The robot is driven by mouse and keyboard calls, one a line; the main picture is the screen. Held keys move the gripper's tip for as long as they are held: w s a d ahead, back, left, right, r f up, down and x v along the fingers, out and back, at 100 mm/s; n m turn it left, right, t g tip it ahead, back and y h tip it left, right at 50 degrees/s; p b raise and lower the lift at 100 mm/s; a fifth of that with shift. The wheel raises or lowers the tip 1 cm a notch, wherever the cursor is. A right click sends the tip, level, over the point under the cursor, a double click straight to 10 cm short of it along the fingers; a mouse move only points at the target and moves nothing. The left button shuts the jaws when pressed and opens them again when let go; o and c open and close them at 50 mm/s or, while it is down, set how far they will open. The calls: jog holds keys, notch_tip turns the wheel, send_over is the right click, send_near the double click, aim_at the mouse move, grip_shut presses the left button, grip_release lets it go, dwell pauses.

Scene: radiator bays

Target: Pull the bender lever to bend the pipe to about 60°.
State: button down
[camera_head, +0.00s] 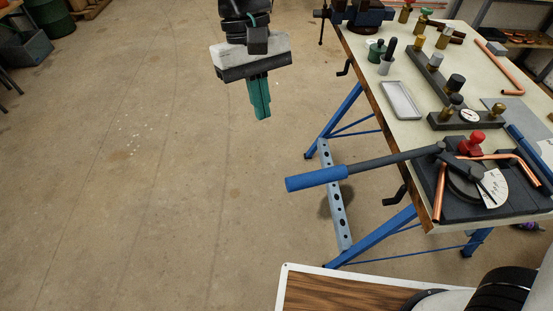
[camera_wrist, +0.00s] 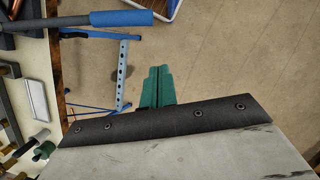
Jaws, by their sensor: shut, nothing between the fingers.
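The pipe bender (camera_head: 478,192) sits on the near end of the workbench, with a white angle scale on its round former. Its lever (camera_head: 395,160) sticks out to the left past the bench edge and ends in a blue grip (camera_head: 316,178). In the wrist view the blue grip (camera_wrist: 120,18) is at the top left. A copper pipe (camera_head: 497,158) lies in the bender and shows a bend near its right end. My gripper (camera_head: 261,110) has green fingers closed together and empty. It hangs over open floor, up and left of the blue grip and apart from it; its fingers also show in the wrist view (camera_wrist: 158,88).
The workbench (camera_head: 405,130) stands on blue trestle legs, with crank handles jutting from its left edge. A grey tray (camera_head: 401,100), a gauge block (camera_head: 462,118), a red knob (camera_head: 472,144) and a vise (camera_head: 362,14) are on or at it.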

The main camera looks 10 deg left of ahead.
jog(key=s+d+f, duration=0.4)
jog(key=s+f, duration=0.1)
jog(key=f, duration=0.5)
jog(key=shift+s+f, duration=0.25)
jog(key=shift+a, duration=0.1)
